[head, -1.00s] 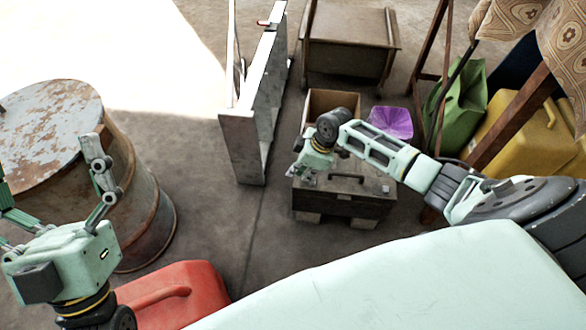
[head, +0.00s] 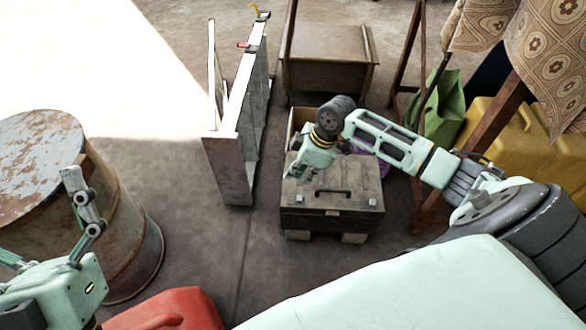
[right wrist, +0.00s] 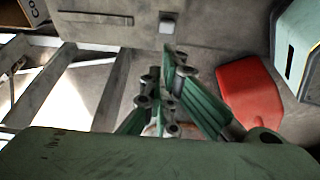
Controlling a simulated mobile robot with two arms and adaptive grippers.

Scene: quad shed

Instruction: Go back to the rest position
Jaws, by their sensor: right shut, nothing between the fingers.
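My right gripper (head: 299,172) shows in the head view above the left part of a dark toolbox lid, at the end of my outstretched right arm. It is shut and holds nothing. In the right wrist view its green fingers (right wrist: 165,92) come together in front of a grey surface with a handle. My left gripper (head: 66,228) is at the lower left of the head view, near the rusty barrel. One finger points up, well apart from the other side, which is cut by the picture edge. It looks open and empty.
The rusty barrel (head: 120,225) stands at left, a metal frame (head: 229,165) left of the toolbox (head: 330,220). A red can (head: 175,310) lies low in front. A wooden trestle leg (head: 478,150), green bag (head: 440,112) and yellow can (head: 515,140) crowd the right. Floor between barrel and frame is clear.

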